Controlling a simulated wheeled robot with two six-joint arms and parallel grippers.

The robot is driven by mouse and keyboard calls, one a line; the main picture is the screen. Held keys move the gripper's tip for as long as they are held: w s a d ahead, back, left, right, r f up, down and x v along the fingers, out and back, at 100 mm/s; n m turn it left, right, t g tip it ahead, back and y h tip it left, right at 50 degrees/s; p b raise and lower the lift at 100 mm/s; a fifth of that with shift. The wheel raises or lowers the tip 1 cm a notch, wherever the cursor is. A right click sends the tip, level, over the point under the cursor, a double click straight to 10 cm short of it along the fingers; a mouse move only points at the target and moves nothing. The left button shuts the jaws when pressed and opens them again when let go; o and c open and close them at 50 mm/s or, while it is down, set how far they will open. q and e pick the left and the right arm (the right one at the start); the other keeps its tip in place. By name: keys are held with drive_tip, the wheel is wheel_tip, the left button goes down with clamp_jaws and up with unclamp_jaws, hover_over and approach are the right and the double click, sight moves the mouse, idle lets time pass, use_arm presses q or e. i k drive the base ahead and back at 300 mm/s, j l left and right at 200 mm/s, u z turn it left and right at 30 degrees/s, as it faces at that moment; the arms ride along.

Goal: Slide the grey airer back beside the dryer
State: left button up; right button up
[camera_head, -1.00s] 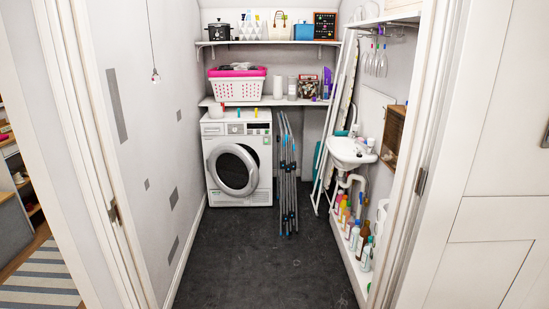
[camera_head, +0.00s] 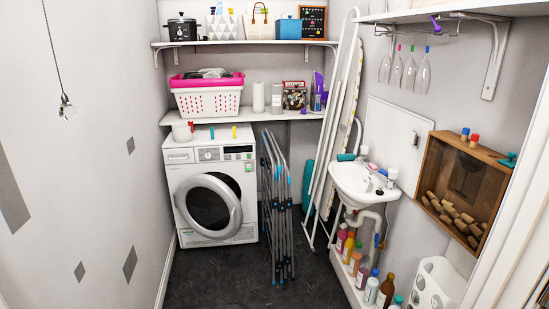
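The folded grey airer (camera_head: 277,205) stands upright on the dark floor, just right of the dryer, with blue clips on its rails. Its near end sticks out in front of the dryer's face. Neither of my grippers is in view.
A white sink (camera_head: 362,184) juts from the right wall, with several bottles (camera_head: 362,270) on a low ledge below. A white ironing board (camera_head: 345,125) leans behind the airer's right. Dark floor (camera_head: 215,282) is clear in front of the dryer. A pull cord (camera_head: 66,108) hangs at left.

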sight(280, 204)
drive_tip(key=i+j+z, duration=0.1)
drive_tip(key=i+j, duration=0.15)
drive_tip(key=i, duration=0.2)
drive_tip(key=i+j, duration=0.3)
drive_tip(key=i, duration=0.15)
drive_tip(key=i+j+z, duration=0.15)
drive_tip(key=i+j, duration=0.15)
drive_tip(key=i, duration=0.15)
